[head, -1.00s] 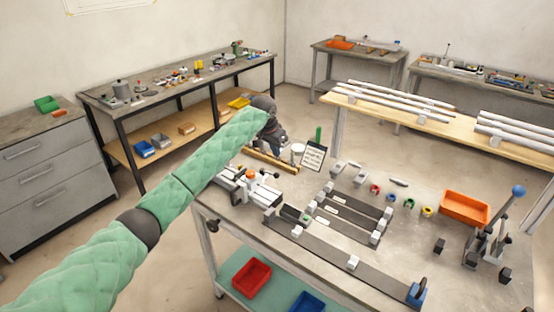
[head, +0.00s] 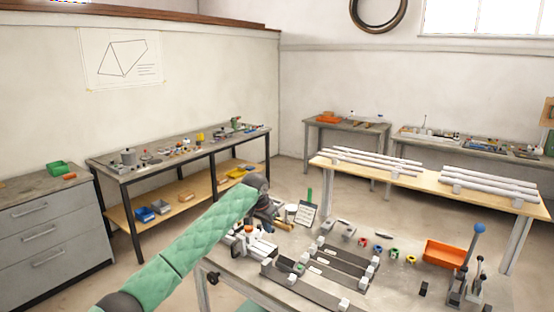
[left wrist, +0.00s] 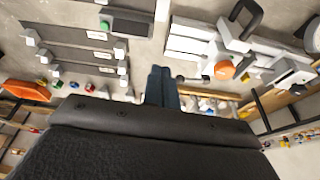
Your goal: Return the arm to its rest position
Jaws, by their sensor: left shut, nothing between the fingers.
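My left arm, in a green padded sleeve (head: 205,235), reaches in from the lower left in the head view. Its dark left gripper (head: 284,225) is over the left back part of the grey work table (head: 395,275), near a white-and-grey clamp device. In the left wrist view the two fingers (left wrist: 162,82) are together with nothing between them. The frame jig (head: 345,262), with dark bars and light blocks, lies on the table to the right of the gripper. My right gripper is in neither view now.
The white clamp device (head: 247,244) stands close under the arm. A long bench (head: 165,160) stands behind left. The air above the table looks open.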

